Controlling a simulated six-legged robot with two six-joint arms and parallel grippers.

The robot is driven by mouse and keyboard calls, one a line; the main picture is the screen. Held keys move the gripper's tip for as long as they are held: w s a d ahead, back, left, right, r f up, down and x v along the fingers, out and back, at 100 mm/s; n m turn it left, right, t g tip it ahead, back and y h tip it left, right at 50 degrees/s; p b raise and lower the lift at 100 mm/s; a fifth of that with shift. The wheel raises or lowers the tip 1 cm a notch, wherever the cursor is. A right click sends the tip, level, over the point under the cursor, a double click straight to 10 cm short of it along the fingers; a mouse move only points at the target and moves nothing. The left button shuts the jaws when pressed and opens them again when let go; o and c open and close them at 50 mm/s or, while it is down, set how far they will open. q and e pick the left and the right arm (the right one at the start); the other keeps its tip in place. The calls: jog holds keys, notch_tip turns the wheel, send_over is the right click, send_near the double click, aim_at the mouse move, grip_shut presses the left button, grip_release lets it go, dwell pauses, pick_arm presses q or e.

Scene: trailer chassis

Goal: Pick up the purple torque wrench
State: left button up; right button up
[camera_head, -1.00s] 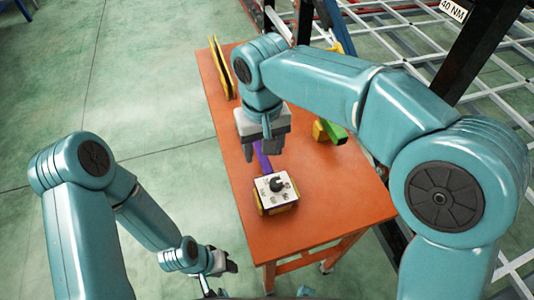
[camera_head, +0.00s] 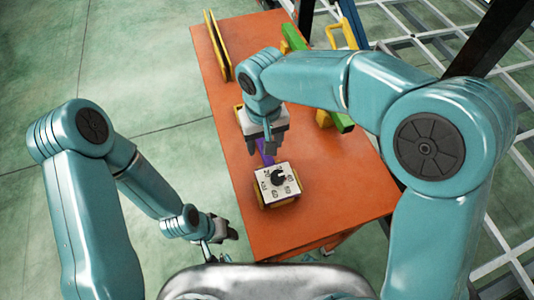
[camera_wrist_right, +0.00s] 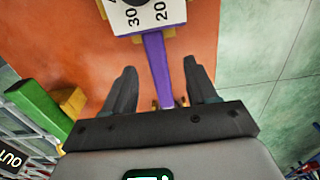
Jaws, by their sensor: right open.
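The purple torque wrench lies on the orange table (camera_head: 330,210). Its purple bar (camera_head: 264,152) shows just past the white dial box (camera_head: 278,182) with a black knob; part of the wrench is hidden by my right gripper (camera_head: 263,148) in the head view. In the right wrist view the purple bar (camera_wrist_right: 157,65) runs down from the dial box (camera_wrist_right: 145,14) between the two open fingers of my right gripper (camera_wrist_right: 160,90), with gaps on both sides. My left gripper (camera_head: 226,232) hangs off the table's left side, apart from the wrench; its jaw state is unclear.
A green and yellow tool (camera_head: 338,120) lies to the right of my right gripper and shows in the right wrist view (camera_wrist_right: 38,108). A yellow-edged piece (camera_head: 217,46) stands at the table's far left. The near part of the table is clear.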

jog(key=shift+s+f, duration=0.1)
jog(key=shift+f, duration=0.8)
jog(key=f, duration=0.5)
jog(key=shift+w+d+f, duration=0.2)
jog(key=shift+w+f, duration=0.05)
jog(key=c, duration=1)
jog(key=shift+r, duration=0.1)
grip_shut()
